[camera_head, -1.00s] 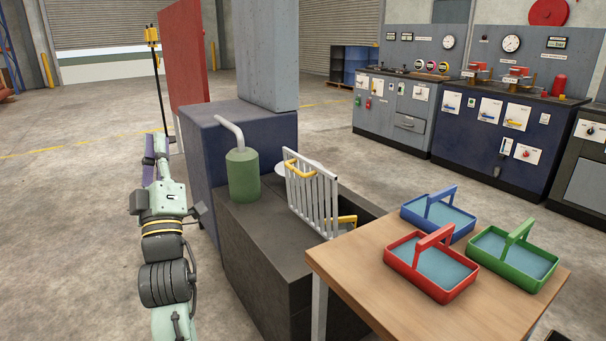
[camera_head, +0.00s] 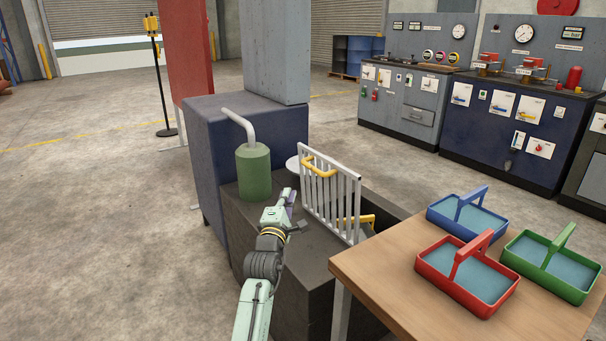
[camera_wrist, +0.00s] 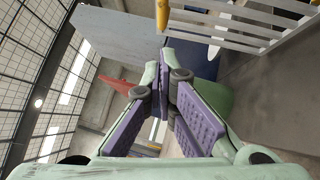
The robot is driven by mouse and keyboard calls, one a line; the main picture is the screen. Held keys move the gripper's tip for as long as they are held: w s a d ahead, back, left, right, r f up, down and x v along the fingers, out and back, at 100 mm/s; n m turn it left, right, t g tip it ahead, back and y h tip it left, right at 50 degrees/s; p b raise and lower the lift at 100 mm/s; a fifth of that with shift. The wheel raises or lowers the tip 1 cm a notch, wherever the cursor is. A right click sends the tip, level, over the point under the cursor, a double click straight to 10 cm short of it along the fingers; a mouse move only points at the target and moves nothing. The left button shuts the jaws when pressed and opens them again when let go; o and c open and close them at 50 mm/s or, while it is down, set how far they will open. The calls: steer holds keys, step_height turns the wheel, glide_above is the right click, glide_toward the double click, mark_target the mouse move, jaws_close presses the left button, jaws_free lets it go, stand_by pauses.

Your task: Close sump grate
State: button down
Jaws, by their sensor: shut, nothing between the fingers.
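The sump grate (camera_head: 347,198) is a white barred panel standing raised and nearly upright on the dark sump box (camera_head: 242,232). A yellow handle (camera_head: 320,170) is near its upper edge, and another yellow piece (camera_head: 360,221) shows low behind its bars. My gripper (camera_head: 288,196) is shut and empty, to the left of the grate and apparently apart from it. In the wrist view the purple finger pads of my gripper (camera_wrist: 168,98) meet with nothing between them. The white bars of the grate (camera_wrist: 245,28) cross the upper right there.
A green canister (camera_head: 253,172) with a grey pipe stands on the box behind my gripper, beside a blue cabinet (camera_head: 225,155). A wooden table (camera_head: 400,290) with red, blue and green trays stands at the right front. The floor at left is clear.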

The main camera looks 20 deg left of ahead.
steer(key=p, duration=0.1)
glide_toward(305, 165)
steer(key=w+a, duration=0.1)
steer(key=a, duration=0.2)
steer(key=w+d, duration=0.1)
steer(key=w+d+r+p, duration=0.1)
steer(key=w, duration=0.1)
steer(key=shift+w+d, duration=0.15)
steer(key=shift+d, duration=0.05)
steer(key=shift+p, duration=0.3)
